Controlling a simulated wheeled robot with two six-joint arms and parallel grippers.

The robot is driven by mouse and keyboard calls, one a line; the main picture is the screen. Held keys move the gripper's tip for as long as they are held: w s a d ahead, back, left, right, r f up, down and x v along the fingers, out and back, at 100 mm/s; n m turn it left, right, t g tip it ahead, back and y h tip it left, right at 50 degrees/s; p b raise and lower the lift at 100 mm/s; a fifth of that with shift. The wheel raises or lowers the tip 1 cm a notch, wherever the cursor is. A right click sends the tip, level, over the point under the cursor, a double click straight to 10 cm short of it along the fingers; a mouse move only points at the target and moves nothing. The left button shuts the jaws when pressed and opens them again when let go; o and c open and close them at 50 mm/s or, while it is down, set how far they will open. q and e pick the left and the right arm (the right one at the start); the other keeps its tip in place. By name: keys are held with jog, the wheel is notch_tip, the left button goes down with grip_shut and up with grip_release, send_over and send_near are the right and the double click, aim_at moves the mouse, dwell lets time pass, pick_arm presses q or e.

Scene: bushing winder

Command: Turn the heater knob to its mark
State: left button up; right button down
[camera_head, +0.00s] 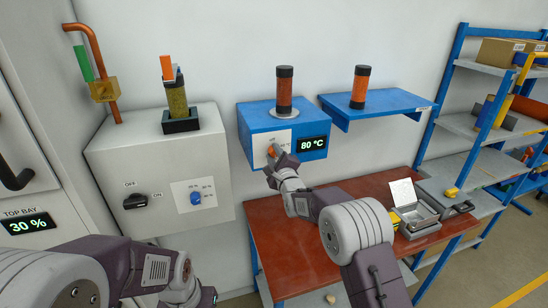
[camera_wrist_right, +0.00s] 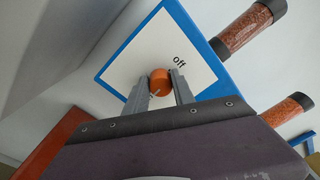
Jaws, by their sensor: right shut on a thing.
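The heater is a blue box (camera_head: 245,120) on the wall with a white dial plate (camera_head: 259,156) and a display (camera_head: 312,144) reading 80 °C. Its orange knob (camera_head: 271,151) is partly hidden by my right gripper (camera_head: 276,157) in the head view. In the right wrist view the orange knob (camera_wrist_right: 160,80) sits between the two fingers of my right gripper (camera_wrist_right: 161,86), which is shut on it. A pale line shows on the knob's lower part. The word "off" shows on the dial plate (camera_wrist_right: 146,52); other marks are hidden or too small. My left gripper's fingers are out of view.
An orange-brown cylinder (camera_head: 284,88) stands on the heater; another (camera_head: 360,85) stands on the blue shelf (camera_head: 385,102) at right. A grey cabinet (camera_head: 155,160) with a black switch and blue knob is at left. Below is a red-brown bench (camera_head: 290,262) with an open case (camera_head: 416,217).

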jog(key=n+b, duration=0.4)
jog(key=b, duration=0.1)
jog(key=f+n+b, duration=0.1)
jog(key=n+b, duration=0.2)
jog(key=b, duration=0.1)
jog(key=shift+n+b, duration=0.35)
jog(key=shift+n, duration=0.05)
jog(key=n+b, duration=0.2)
jog(key=shift+n, duration=0.4)
jog(key=n+b, duration=0.2)
jog(key=n, duration=0.1)
jog(key=shift+d+r+n+y, duration=0.1)
jog(key=shift+n+y, duration=0.3)
jog(key=n+b, duration=0.1)
jog(key=n, duration=0.3)
jog(key=shift+r+n, duration=0.15)
jog(key=shift+n, duration=0.25)
jog(key=n, duration=0.3)
jog(key=n+b, duration=0.1)
jog(key=n, duration=0.1)
jog(key=shift+d+r+n+y, duration=0.15)
jog(key=shift+n+y, duration=0.15)
jog(key=shift+n, duration=0.1)
jog(key=n, duration=1.1)
jog(key=shift+r+y, duration=0.2)
jog(key=shift+y, duration=0.1)
jog(key=shift+n+g, duration=0.3)
